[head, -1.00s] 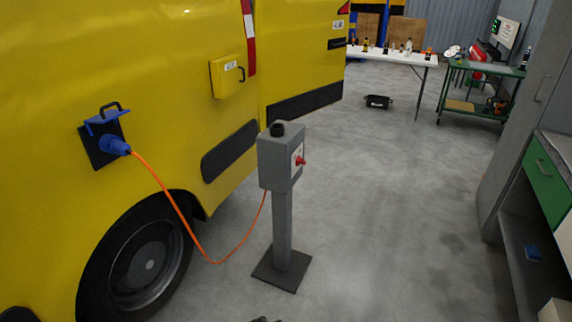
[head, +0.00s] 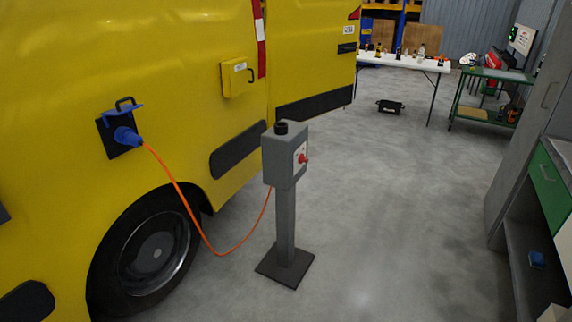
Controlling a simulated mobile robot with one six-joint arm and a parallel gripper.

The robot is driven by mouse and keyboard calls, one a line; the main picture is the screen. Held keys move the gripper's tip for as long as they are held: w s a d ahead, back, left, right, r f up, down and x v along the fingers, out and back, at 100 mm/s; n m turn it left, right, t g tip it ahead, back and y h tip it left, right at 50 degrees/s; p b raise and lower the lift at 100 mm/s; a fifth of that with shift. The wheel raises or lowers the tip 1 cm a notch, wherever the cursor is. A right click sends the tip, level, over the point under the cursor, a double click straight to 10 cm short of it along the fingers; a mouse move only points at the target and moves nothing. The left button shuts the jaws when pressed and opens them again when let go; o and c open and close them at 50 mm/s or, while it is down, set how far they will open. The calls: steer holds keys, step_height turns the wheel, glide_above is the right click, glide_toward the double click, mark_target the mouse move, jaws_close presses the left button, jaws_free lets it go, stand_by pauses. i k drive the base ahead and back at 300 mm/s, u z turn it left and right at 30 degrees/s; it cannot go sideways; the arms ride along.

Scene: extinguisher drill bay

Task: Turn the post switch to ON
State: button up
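The post switch is a grey box (head: 283,158) on a grey post (head: 285,225) with a dark square base plate (head: 285,266) on the floor. A red knob (head: 303,159) sits on a pale plate on the box's right-hand face. The knob's setting is too small to read. An orange cable (head: 185,204) hangs from the box's lower side to a blue plug (head: 128,137) in the van's side socket. My gripper is not in view.
The yellow van (head: 190,60) fills the left side, its wheel (head: 150,250) near the post. Open concrete floor (head: 390,200) lies right of the post. Cabinets with a green drawer (head: 546,176) line the right. A white table (head: 400,62) and green cart (head: 490,93) stand behind.

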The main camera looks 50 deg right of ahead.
mark_target(301, 158)
steer(key=z, duration=0.1)
steer(key=k, duration=0.15)
steer(key=u, duration=1.85)
steer(key=k, duration=0.65)
steer(key=z, duration=2.6)
